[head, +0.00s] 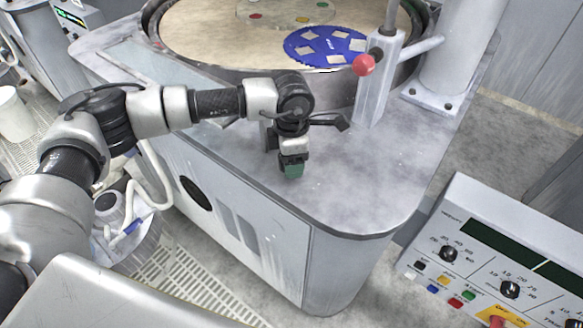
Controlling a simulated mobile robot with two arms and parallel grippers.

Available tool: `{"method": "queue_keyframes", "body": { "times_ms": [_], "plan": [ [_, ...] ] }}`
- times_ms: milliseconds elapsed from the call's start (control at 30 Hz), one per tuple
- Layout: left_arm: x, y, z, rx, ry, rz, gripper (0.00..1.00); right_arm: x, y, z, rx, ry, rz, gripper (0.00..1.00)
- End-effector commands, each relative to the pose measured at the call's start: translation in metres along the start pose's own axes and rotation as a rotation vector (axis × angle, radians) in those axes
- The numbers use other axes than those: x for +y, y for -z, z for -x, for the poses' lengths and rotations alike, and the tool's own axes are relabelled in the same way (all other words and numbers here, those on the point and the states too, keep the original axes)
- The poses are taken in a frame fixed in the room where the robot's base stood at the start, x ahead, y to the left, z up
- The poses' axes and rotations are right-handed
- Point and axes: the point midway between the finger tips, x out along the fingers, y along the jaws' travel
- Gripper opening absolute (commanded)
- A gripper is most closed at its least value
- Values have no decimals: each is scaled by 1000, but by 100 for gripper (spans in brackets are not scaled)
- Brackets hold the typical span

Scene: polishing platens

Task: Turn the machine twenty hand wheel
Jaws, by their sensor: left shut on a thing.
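My left gripper (292,163) comes in from the left and points down over the front part of the grey machine top (350,195). It is shut on a small dark green block (292,171), most of which the jaws hide. I cannot tell whether the block touches the top. No hand wheel can be clearly made out. A dark oval (196,193) shows on the machine's front side, but I cannot tell what it is. My right gripper is not in view.
Behind the gripper is a round platen (200,35) with a blue disc (326,46) on it. A post (378,90) with a red knob (363,65) stands right of the gripper. A control panel (490,250) is at the lower right. A white bucket (14,115) stands far left.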

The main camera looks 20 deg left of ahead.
Motion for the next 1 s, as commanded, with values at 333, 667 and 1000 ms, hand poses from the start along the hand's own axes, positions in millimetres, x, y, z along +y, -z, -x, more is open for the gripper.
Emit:
{"method": "queue_keyframes", "body": {
  "times_ms": [333,667,1000],
  "plan": [
    [1,-1,-4,-5,-4,-314,39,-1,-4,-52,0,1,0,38],
    [1,-1,-1,-4,-3,-528,39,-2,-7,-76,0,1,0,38],
    [1,-1,1,-4,-3,-615,39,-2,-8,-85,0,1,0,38]
  ]
}}
